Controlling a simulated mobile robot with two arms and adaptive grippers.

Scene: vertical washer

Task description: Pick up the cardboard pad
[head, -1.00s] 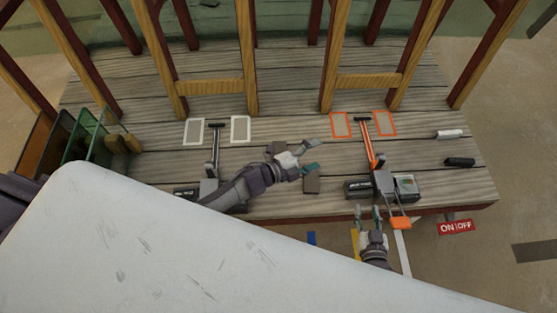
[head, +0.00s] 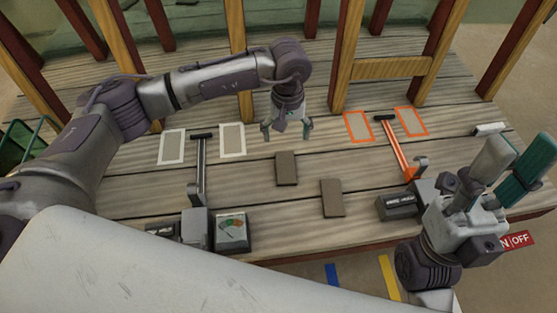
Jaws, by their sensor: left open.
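Two flat grey-brown cardboard pads lie on the wooden deck in the head view: one near the middle (head: 286,168), and another (head: 332,197) nearer the front edge, to its right. My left gripper (head: 287,131) points down with its teal fingertips spread, just behind the first pad in the picture. It is empty, and its exact height over the deck is hard to tell. My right gripper (head: 508,172) is raised at the right, large in view, with its fingers apart and nothing seen between them. It covers part of the deck's right side.
White frames (head: 171,147) and orange frames (head: 411,122) mark the deck. A grey lever (head: 201,165) and an orange lever (head: 398,148) stand among them. A gauge box (head: 232,232) sits at the front. Wooden posts (head: 439,50) rise behind. A white block (head: 489,129) lies at right.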

